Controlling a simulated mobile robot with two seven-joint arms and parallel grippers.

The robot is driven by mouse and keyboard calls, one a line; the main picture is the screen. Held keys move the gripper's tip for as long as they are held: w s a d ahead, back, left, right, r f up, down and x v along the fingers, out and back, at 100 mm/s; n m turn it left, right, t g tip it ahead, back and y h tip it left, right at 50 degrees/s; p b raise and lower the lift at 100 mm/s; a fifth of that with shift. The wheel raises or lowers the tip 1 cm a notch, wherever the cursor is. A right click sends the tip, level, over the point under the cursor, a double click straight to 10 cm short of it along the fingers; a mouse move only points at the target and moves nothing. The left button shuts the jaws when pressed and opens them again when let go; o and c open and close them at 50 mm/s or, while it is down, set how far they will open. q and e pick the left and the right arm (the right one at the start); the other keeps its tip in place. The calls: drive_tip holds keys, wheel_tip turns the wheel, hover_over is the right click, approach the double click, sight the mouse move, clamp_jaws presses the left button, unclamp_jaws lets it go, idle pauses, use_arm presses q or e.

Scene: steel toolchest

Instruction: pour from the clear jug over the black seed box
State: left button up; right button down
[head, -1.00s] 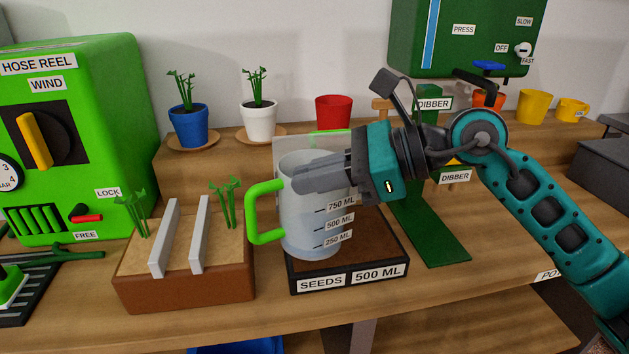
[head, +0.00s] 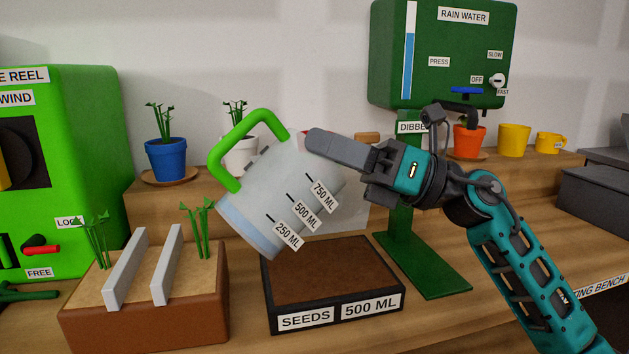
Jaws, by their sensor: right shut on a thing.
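The clear jug (head: 268,205) has a green handle and labels for 250, 500 and 750 ml. My right gripper (head: 325,147) is shut on it near the rim. The jug is lifted and tilted, its mouth toward the upper right and its base toward the lower left. Bluish water shows low in the jug, at the base end. The black seed box (head: 333,318) stands on the bench below and to the right, labelled SEEDS and 500 ML, with brown soil inside. No stream shows between them. My left gripper is not in view.
A brown planter (head: 145,318) with two grey bars and seedlings stands left of the seed box. Behind are a blue pot (head: 166,158) and a white pot (head: 240,152). A green rain water tank (head: 440,60) on a green stand (head: 425,265) is at the right.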

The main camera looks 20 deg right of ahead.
drive_tip(key=w+d+r+m+t+b, duration=0.1)
drive_tip(key=w+d+m+t+b, duration=0.1)
drive_tip(key=d+m+t, duration=0.4)
drive_tip(key=shift+w+d+m+t, duration=0.15)
drive_tip(key=shift+m+t, duration=2.45)
drive_tip(key=shift+m, duration=0.6)
idle(4.2)
